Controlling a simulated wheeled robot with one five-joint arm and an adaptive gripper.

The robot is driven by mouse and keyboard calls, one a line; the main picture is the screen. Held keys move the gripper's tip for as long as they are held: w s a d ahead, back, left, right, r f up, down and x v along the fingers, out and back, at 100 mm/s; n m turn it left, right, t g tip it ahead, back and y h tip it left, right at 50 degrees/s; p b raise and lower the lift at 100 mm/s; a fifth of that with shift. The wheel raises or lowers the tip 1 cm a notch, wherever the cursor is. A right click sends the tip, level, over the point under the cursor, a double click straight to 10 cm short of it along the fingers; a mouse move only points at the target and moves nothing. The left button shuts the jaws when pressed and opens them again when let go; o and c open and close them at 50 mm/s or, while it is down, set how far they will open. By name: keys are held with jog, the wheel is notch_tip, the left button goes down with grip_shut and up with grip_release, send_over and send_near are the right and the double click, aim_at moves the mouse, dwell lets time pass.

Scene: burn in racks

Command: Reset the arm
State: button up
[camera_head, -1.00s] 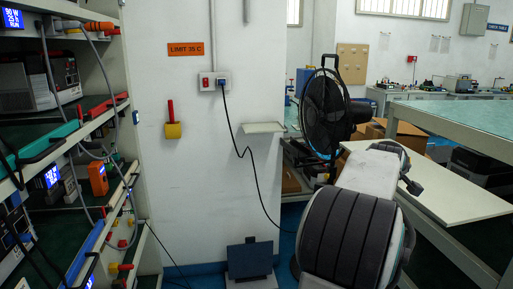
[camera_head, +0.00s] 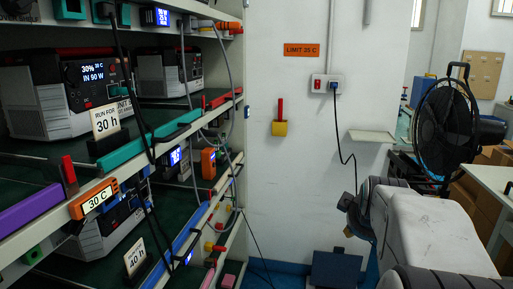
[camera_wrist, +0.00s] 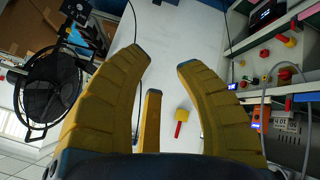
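My gripper (camera_wrist: 164,60) shows in the wrist view with its yellow fingers spread apart. It is open, and nothing shows between the fingers. Beyond them is the white wall with the yellow-and-red holder (camera_wrist: 181,116), which appears upside down there. In the head view my arm (camera_head: 425,230) is at the lower right, in front of the wall and fan. The gripper's fingers cannot be made out in that view.
A rack (camera_head: 190,130) with several power units and a "30 h" sign (camera_head: 106,121) fills the left. A black fan (camera_head: 446,125) stands at the right, near my arm; it also shows in the wrist view (camera_wrist: 52,92). A small wall shelf (camera_head: 372,136) sticks out behind my arm.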

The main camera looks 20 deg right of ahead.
jog(key=s+a+f+g+y, duration=0.1)
jog(key=a+f+y, duration=0.15)
jog(key=a, duration=0.55)
jog(key=s+a+f+y, duration=0.1)
jog(key=s+a+f, duration=0.15)
jog(key=a, duration=0.65)
jog(key=s+a+f+n+g+y, duration=0.1)
jog(key=s+a+f+g, duration=0.15)
jog(key=s+a, duration=0.25)
jog(key=s+a+f+g+y, duration=0.1)
jog(key=s+a+f, duration=0.3)
jog(key=s+a, duration=0.15)
notch_tip(320, 180, up, 13)
jog(key=t+p, duration=0.1)
jog(key=p, duration=1.1)
jog(key=shift+w+r, duration=0.2)
jog(key=shift+d, duration=0.1)
